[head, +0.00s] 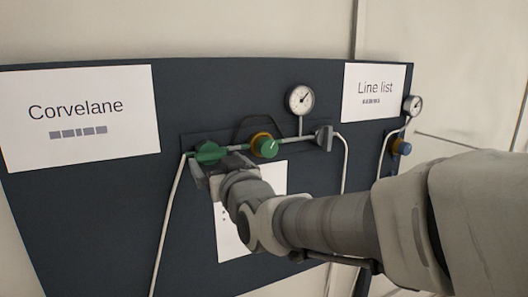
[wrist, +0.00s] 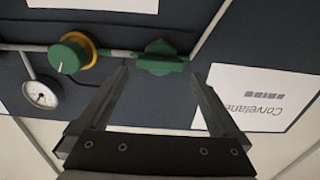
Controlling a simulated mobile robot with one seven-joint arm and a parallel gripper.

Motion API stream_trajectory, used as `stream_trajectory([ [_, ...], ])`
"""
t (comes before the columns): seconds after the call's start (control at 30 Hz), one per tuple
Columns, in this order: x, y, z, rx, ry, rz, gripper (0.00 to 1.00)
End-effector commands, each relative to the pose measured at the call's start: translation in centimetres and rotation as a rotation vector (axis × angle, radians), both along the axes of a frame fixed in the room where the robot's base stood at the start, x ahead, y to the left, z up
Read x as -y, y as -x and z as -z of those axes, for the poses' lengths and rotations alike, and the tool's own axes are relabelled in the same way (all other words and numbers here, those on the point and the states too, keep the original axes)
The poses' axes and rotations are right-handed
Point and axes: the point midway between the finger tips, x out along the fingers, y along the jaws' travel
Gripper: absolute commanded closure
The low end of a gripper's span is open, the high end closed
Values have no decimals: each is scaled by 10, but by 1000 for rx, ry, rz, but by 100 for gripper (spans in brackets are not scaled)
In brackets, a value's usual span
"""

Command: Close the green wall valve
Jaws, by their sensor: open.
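A green valve (head: 210,152) with a wing-like handle sits on the pipe at the left of the dark wall panel. It also shows in the wrist view (wrist: 160,57), between and just beyond my fingertips. My gripper (head: 200,170) is open, right at the valve in the head view. In the wrist view my gripper (wrist: 160,74) has its two fingers apart with nothing between them near the palm. I cannot tell whether either finger touches the handle. The gripper and wrist hide the area below the valve.
A round green knob (head: 268,147) with a yellow ring sits on the same pipe, right of the valve. A gauge (head: 300,99) stands above the pipe. White sheets, such as the Corvelane sign (head: 80,116), lie flat on the panel.

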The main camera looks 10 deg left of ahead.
Motion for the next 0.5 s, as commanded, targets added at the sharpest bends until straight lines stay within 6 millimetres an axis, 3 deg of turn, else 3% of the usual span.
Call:
stream_trajectory([
  [0.2, -14, -23, 0, 0, 2, 0, 0],
  [0.5, -20, -33, 0, 0, 0, 1, 0],
])
